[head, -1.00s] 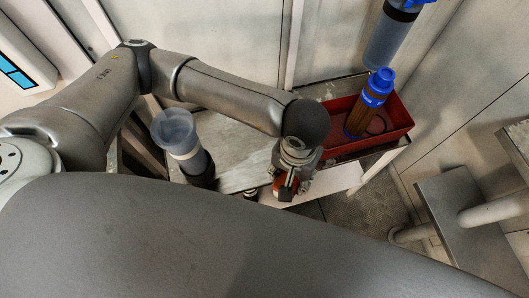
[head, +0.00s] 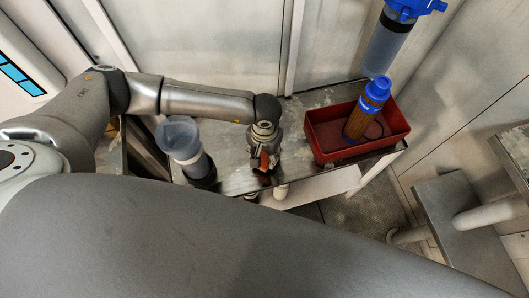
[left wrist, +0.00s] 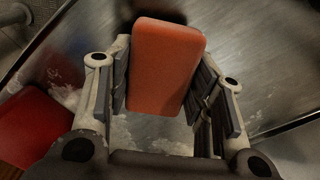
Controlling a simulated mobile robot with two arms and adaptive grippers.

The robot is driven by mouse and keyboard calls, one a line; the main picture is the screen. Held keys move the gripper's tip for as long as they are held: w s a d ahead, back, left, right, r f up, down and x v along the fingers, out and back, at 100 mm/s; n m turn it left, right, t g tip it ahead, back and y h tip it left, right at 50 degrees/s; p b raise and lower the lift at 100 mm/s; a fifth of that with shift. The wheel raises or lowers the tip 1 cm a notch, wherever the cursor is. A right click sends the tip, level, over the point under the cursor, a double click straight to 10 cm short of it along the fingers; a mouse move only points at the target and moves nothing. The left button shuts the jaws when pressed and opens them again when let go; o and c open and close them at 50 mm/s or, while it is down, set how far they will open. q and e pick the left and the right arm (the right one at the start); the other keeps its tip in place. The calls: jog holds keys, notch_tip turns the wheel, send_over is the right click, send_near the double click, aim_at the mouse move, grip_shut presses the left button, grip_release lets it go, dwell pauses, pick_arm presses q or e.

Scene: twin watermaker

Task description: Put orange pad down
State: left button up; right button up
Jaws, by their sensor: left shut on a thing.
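The orange pad (left wrist: 165,65) is a flat block with rounded corners, held upright between the fingers of my left gripper (left wrist: 168,88) in the left wrist view. The gripper is shut on it. In the head view my left gripper (head: 263,160) is over the metal bench top (head: 232,145), left of the red bin, and the pad shows as a small orange patch (head: 264,160). I cannot tell whether the pad touches the bench. My right gripper is not in view.
A red bin (head: 317,137) with a blue-capped brown filter cartridge (head: 360,120) stands on the bench's right. A translucent funnel-topped container (head: 180,140) is on the left. A blue-topped filter housing (head: 388,40) hangs on the wall. Bare bench lies between bin and container.

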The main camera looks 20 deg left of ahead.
aim_at(265, 154)
pick_arm(q)
jog(key=shift+f, duration=0.55)
jog(key=shift+f, duration=0.2)
jog(key=o, duration=0.9)
jog(key=shift+r, duration=0.1)
notch_tip(265, 154, up, 12)
jog(key=shift+r, duration=0.15)
